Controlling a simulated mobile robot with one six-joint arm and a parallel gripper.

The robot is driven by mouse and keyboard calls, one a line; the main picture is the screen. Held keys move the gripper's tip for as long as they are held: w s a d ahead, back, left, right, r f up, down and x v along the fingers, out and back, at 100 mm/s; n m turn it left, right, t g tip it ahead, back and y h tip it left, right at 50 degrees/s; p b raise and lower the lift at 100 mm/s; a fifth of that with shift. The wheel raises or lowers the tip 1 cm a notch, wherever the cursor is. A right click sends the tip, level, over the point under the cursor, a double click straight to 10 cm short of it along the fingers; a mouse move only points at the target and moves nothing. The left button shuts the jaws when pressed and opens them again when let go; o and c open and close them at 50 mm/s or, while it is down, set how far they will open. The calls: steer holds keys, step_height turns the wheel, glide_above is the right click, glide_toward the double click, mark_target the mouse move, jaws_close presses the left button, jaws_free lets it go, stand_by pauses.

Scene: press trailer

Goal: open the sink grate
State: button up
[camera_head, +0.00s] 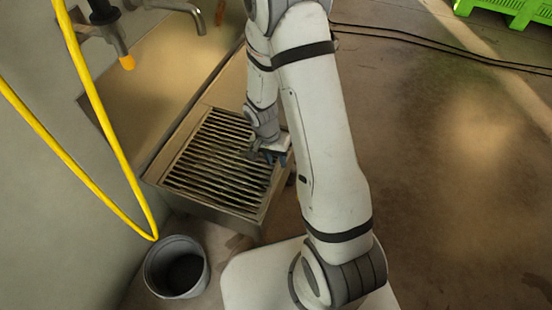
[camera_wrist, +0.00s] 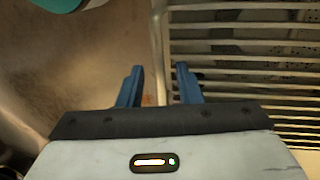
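The sink grate (camera_head: 215,163) is a panel of parallel metal bars lying flat over the low sink (camera_head: 207,205) by the wall. In the wrist view the grate bars (camera_wrist: 245,48) fill the right side. My gripper (camera_head: 277,157) is at the grate's right edge in the head view. In the wrist view my gripper (camera_wrist: 159,72) has its two blue fingers apart, with the light rim strip along the grate's side showing between them. Nothing is held. I cannot tell whether a finger touches the grate or rim.
A grey bucket (camera_head: 177,267) stands on the floor in front of the sink. A yellow hose (camera_head: 92,100) hangs at the left. Taps (camera_head: 118,40) stick out above the sink. Dark cables (camera_head: 440,50) and a green crate (camera_head: 508,10) lie at the back right. The right floor is mostly clear.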

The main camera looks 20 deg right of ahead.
jaws_close()
stand_by(0.4)
